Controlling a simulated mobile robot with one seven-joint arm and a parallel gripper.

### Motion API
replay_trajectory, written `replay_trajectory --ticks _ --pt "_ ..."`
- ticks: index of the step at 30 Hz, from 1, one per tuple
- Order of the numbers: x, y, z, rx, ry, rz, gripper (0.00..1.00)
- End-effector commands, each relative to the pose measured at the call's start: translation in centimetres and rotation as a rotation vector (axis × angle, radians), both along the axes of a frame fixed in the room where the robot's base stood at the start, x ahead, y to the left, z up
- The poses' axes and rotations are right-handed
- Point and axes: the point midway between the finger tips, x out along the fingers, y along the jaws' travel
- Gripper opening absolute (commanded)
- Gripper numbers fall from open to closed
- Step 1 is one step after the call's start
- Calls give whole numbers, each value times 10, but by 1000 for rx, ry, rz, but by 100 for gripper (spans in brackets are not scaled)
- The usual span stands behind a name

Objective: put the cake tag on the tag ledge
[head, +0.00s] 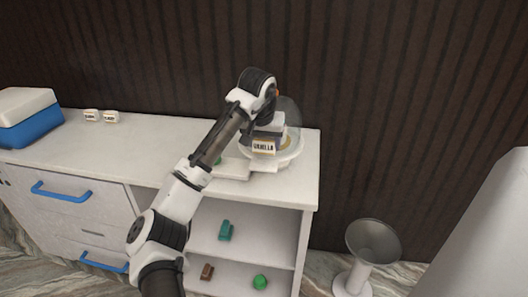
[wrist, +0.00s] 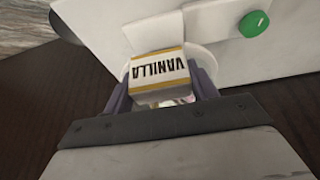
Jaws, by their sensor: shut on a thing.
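The cake tag (head: 263,147) is a small white block with yellow edges and the word VANILLA on its face. My gripper (head: 266,131) is shut on it, above the right end of the counter. In the wrist view the tag (wrist: 160,72) sits between the two purple fingers, its word upside down. A low white slab (head: 231,171), perhaps the tag ledge, lies on the counter left of and below the tag. A round white stand (head: 288,155) with a clear dome (head: 289,112) is behind the gripper, partly hidden by it.
A green button (wrist: 254,23) sits on a white block beside the stand. Two other small tags (head: 91,116) stand at the back left, near a blue-and-white box (head: 30,122). The counter top (head: 150,145) is clear in the middle. A grey bowl-topped pedestal (head: 373,242) stands right of the counter.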

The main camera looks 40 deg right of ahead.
Motion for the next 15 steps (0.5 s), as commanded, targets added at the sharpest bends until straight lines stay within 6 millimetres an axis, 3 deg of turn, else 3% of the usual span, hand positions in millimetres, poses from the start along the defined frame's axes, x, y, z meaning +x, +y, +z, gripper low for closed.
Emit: replay_trajectory --ticks 9,15 --pt "0 1 -40 1 2 1 36" --pt "0 0 -41 0 0 0 36"
